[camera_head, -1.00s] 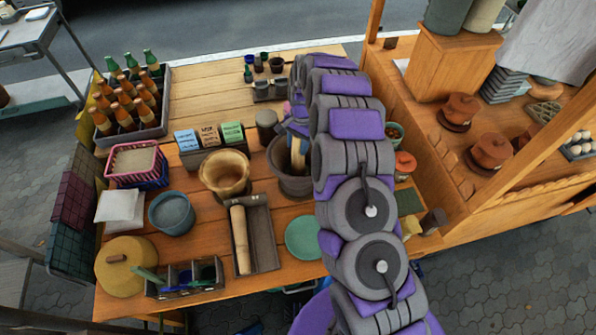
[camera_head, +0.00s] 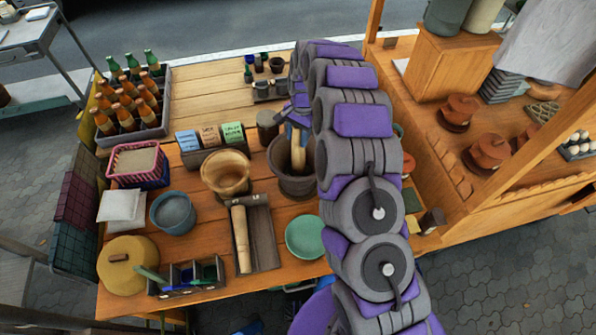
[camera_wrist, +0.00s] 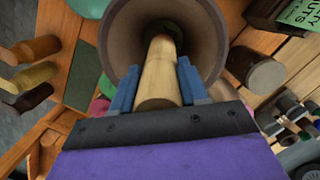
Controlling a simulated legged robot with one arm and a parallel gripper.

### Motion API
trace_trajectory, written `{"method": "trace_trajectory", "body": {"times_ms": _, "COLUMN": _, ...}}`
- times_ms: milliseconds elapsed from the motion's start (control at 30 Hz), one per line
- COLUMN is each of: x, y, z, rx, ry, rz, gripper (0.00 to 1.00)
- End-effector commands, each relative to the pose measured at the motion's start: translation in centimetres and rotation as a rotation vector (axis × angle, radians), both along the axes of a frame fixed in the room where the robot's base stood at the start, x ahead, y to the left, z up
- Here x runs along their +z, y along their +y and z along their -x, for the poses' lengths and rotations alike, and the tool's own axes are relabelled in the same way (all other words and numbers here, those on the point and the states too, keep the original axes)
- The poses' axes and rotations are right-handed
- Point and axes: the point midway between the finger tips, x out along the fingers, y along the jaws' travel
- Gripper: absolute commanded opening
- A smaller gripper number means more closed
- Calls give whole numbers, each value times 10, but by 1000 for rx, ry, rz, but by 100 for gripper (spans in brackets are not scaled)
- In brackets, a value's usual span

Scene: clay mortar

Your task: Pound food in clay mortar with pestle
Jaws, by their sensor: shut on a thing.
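The dark clay mortar (camera_head: 296,183) stands on the wooden table, left of my arm in the head view. It also shows in the wrist view (camera_wrist: 118,38). A wooden pestle (camera_wrist: 158,78) is held between the blue fingers of my gripper (camera_wrist: 158,85), which is shut on it. The pestle's far end reaches into the mortar's mouth. In the head view the pestle (camera_head: 295,152) stands in the mortar, slightly tilted, with my gripper above it. Dark green food seems to lie at the mortar's bottom, but the pestle partly hides it.
A wooden mortar (camera_head: 226,172) stands to the left, with a second pestle (camera_head: 240,238) by a grey tray (camera_head: 264,240). A green plate (camera_head: 306,237) lies in front. A jar (camera_head: 267,124) stands close behind the clay mortar. The back of the table has bare room.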

Motion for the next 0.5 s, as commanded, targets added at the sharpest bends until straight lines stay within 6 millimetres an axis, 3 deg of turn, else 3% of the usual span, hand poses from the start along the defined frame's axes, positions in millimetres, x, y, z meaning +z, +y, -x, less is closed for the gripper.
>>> {"method": "trace_trajectory", "body": {"times_ms": 333, "x": -49, "y": 0, "z": 0, "rx": 0, "ry": 0, "rz": 0, "gripper": 0}}
{"method": "trace_trajectory", "body": {"times_ms": 500, "x": -47, "y": 0, "z": 0, "rx": 0, "ry": -1, "rz": 0, "gripper": 0}}
